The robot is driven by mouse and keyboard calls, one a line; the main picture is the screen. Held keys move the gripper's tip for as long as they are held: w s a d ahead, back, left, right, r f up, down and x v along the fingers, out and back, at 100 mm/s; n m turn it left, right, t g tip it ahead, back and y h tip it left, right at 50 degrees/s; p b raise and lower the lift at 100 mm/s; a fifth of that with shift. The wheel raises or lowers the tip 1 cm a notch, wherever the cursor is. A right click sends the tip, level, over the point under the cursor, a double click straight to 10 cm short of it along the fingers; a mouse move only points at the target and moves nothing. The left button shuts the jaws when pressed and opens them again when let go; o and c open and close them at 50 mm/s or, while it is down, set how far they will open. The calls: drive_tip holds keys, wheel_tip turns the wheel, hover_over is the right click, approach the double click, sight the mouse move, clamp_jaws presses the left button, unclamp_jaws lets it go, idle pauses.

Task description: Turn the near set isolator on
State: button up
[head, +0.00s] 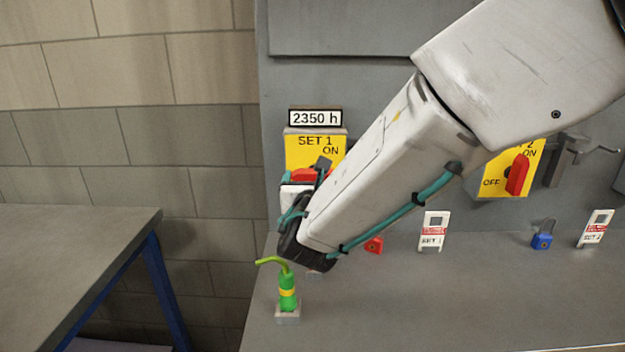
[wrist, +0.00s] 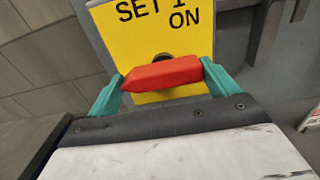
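The SET 1 isolator is a yellow plate (head: 315,148) with a red handle (head: 303,175), at centre left in the head view. In the wrist view its plate (wrist: 140,38) reads SET 1 and ON, and its red handle (wrist: 162,74) lies crosswise, roughly level with the lettering. My gripper (wrist: 163,76) is open wide, with one teal finger at each end of the handle; I cannot tell whether they press on it. The OFF marking is hidden. The SET 2 isolator (head: 496,183) stands farther right, its red handle (head: 517,175) close to upright.
A green bottle with a bent spout (head: 287,290) stands on the ledge below my gripper. White SET 1 (head: 433,232) and SET 2 (head: 594,228) tags and a blue padlock (head: 542,240) stand to the right. A bench (head: 70,240) is at left. An hour counter (head: 315,117) sits above SET 1.

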drive_tip(key=shift+m, duration=0.3)
drive_tip(key=m, duration=0.3)
drive_tip(key=shift+r+m, duration=0.1)
drive_tip(key=shift+m, duration=0.2)
drive_tip(key=m, duration=0.4)
drive_tip(key=shift+r+m, duration=0.1)
drive_tip(key=shift+m, duration=0.2)
drive_tip(key=m, duration=0.4)
drive_tip(key=shift+d+m, duration=0.15)
drive_tip(key=shift+m, duration=0.15)
drive_tip(key=shift+d+m, duration=0.1)
drive_tip(key=shift+m, duration=2.1)
drive_tip(key=o, duration=0.8)
drive_tip(key=s, duration=0.8)
